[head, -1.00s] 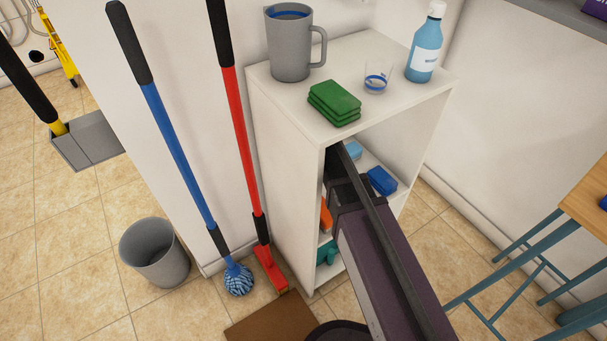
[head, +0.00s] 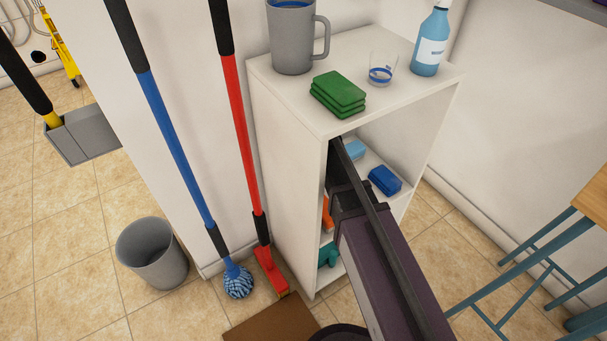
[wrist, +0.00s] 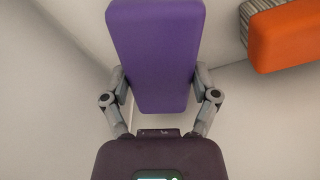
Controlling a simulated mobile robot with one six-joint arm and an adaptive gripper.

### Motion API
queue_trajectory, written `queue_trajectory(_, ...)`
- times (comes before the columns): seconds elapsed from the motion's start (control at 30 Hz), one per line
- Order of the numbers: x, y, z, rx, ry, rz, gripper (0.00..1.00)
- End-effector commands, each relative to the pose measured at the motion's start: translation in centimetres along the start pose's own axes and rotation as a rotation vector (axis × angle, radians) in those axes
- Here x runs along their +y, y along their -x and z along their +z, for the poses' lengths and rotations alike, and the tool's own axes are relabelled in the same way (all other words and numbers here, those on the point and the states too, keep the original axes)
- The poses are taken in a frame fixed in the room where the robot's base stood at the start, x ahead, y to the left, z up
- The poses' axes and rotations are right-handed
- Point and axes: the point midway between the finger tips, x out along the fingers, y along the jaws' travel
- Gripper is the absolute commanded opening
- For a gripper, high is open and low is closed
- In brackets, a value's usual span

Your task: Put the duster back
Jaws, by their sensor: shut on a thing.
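My gripper (wrist: 160,88) is shut on a purple block (wrist: 153,45), with one finger against each side; I take this block to be the duster. In the head view my arm reaches into the open side of the white shelf unit (head: 286,130), below its top. My gripper and the purple block are hidden there by the arm and the shelf. In the wrist view, pale surfaces lie behind the block. An orange block (wrist: 288,38) with a grey ribbed side lies to its right, apart from it.
The shelf holds a blue block (head: 384,180) and a teal item (head: 328,255). On top stand a grey jug (head: 291,40), green pads (head: 338,93), a glass (head: 382,68) and a blue bottle (head: 431,42). A blue mop (head: 178,150) and red-handled tool (head: 241,140) lean left.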

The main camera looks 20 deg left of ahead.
Motion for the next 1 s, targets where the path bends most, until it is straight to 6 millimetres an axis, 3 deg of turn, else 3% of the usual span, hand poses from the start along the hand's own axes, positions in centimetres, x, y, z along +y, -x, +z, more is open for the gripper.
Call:
queue_trajectory(0.03, 0.0, -0.9, 0.1, 0.0, 0.0, 0.0, 0.24)
queue_trajectory(0.2, 0.1, -1.8, 0.1, 0.0, 0.0, 0.0, 0.24)
queue_trajectory(0.73, 0.2, -2.1, 0.1, 0.0, -0.001, 0.0, 0.24)
queue_trajectory(0.77, 0.2, -2.0, 0.1, 0.0, -0.001, 0.0, 0.86)
queue_trajectory(0.8, 0.2, -2.0, 0.1, 0.0, -0.001, 0.0, 0.98)
queue_trajectory(1.0, 0.2, -2.0, 0.1, 0.0, 0.0, 0.0, 1.0)
